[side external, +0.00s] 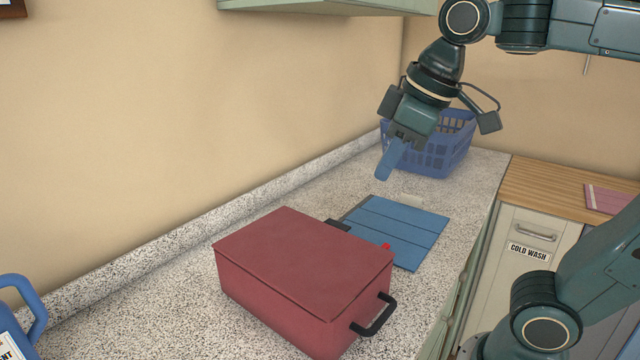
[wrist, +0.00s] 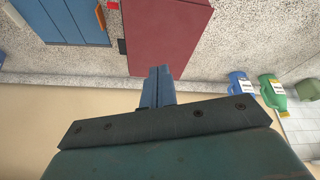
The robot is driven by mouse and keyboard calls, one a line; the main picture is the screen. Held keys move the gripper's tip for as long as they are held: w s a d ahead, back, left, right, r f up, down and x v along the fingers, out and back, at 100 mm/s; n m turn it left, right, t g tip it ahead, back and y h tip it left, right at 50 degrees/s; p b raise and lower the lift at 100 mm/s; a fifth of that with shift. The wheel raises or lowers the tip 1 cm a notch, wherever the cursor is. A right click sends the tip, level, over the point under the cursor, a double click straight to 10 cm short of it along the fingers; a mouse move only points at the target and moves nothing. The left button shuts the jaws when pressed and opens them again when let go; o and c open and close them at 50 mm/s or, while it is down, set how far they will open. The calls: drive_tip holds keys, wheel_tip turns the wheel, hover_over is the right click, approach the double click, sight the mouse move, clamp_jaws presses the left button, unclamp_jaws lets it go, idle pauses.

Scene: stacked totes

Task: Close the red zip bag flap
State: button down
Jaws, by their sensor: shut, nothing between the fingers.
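The red bag (side external: 305,262) is a box-like case on the speckled counter, with a flat red flap (side external: 300,258) lying across its top. A black handle (side external: 374,316) sticks out on its right side. The red flap also shows at the top of the wrist view (wrist: 165,35). My gripper (side external: 385,172) is above the counter, behind and to the right of the bag, apart from it. Its blue fingers are shut together and empty; they show in the wrist view (wrist: 157,72). Whether the flap is fastened cannot be told.
A blue folded board (side external: 405,225) lies behind the bag, with a small red item (side external: 386,246) near its edge. A blue basket (side external: 455,145) stands at the back. A blue jug (side external: 20,310) is at the lower left. The wall runs along the left.

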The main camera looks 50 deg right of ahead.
drive_tip(key=s+d+f+m, duration=0.2)
drive_tip(key=s+f, duration=0.3)
drive_tip(key=f, duration=0.1)
drive_tip(key=shift+m+t, duration=0.3)
drive_tip(key=shift+t, duration=0.1)
drive_tip(key=s+f, duration=0.1)
drive_tip(key=f+m, duration=0.1)
drive_tip(key=shift+s+d+f, duration=0.2)
drive_tip(key=shift+s+f, duration=0.1)
drive_tip(key=shift+s, duration=0.05)
